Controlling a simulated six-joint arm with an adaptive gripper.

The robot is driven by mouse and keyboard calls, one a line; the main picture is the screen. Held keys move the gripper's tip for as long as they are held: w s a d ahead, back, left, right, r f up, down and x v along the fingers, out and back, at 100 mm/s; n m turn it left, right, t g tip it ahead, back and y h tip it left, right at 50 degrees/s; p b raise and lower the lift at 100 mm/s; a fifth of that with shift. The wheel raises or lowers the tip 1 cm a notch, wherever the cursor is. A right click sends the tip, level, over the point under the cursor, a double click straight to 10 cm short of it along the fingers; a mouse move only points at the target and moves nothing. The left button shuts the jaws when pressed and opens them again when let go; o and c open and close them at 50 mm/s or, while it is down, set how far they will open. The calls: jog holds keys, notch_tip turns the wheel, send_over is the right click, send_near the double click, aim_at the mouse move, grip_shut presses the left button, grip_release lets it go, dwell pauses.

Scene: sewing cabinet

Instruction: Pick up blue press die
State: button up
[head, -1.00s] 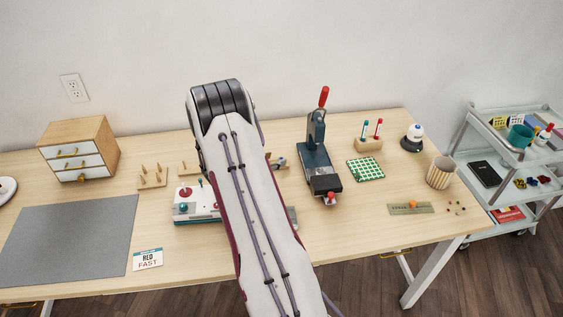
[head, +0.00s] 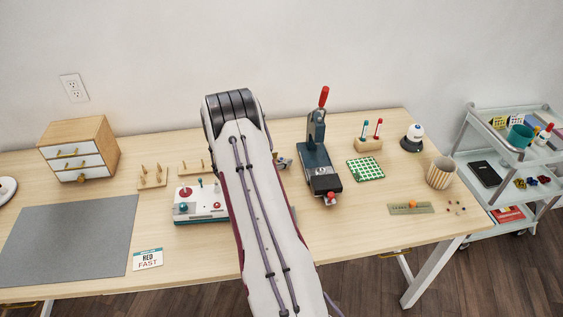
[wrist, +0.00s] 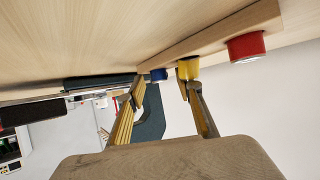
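The blue press die (wrist: 158,75) shows small in the wrist view, at the end of a wooden rack (wrist: 215,32). A yellow die (wrist: 188,67) and a red die (wrist: 247,46) sit along the same rack. My gripper (wrist: 163,90) is open, with a finger on each side of the view and nothing visibly held. The blue die appears ahead, between the fingertips. The right fingertip overlaps the yellow die; I cannot tell whether they touch. In the head view my arm hides the gripper and most of the rack.
The press (head: 319,165) with its red lever stands right of my arm. A control box (head: 200,205) stands to the left, near a peg board (head: 152,178). A green dotted pad (head: 366,169) lies right of the press. The grey mat (head: 70,240) is clear.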

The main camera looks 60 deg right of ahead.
jog(key=shift+s+a+f, duration=0.1)
jog(key=shift+f, duration=0.2)
grip_shut()
jog(key=shift+r, duration=0.1)
notch_tip(320, 180, up, 10)
jog(key=shift+r, duration=0.15)
dwell(0.5)
